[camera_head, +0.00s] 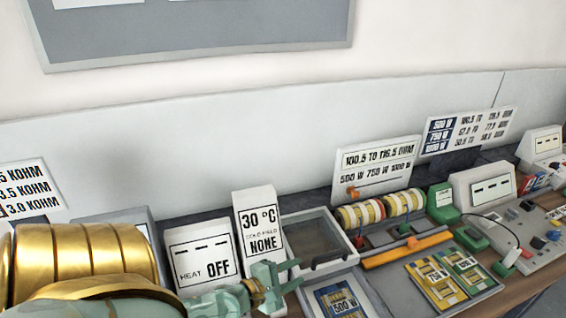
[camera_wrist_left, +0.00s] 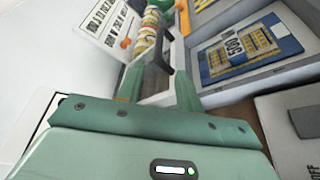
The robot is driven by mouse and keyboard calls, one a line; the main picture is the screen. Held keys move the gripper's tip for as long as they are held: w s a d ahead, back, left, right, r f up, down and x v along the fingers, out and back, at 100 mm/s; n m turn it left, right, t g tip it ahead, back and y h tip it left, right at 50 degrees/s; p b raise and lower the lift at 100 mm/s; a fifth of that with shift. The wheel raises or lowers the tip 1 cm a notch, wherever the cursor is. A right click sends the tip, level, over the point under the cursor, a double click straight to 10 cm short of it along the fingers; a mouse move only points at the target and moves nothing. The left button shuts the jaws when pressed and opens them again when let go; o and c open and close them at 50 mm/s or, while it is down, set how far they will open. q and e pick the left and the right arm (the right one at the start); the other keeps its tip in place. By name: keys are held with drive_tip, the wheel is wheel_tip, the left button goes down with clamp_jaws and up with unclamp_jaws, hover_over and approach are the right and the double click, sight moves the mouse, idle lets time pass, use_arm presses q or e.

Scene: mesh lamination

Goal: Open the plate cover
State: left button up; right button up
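The plate cover (camera_head: 318,234) is a pale frame with a dark see-through pane. It appears closed, with a dark bar handle (camera_head: 330,260) along its front edge. My green left gripper (camera_head: 296,274) is just left of the cover's front corner, its two fingers apart with nothing visibly held. In the left wrist view, the left gripper (camera_wrist_left: 158,88) shows a clear gap between its fingers. The dark handle (camera_wrist_left: 163,52) shows beyond the fingertips; I cannot tell whether they touch it. My right gripper is not in view.
A heat display (camera_head: 200,258) and a 30 °C display (camera_head: 259,232) stand left of the cover. A blue 500 W card (camera_head: 338,302) lies in front. Striped rolls (camera_head: 380,208) and an orange bar (camera_head: 405,248) are to the right. A wall panel rises behind.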

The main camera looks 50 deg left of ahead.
use_arm(q)
drive_tip(key=shift+v, duration=1.6)
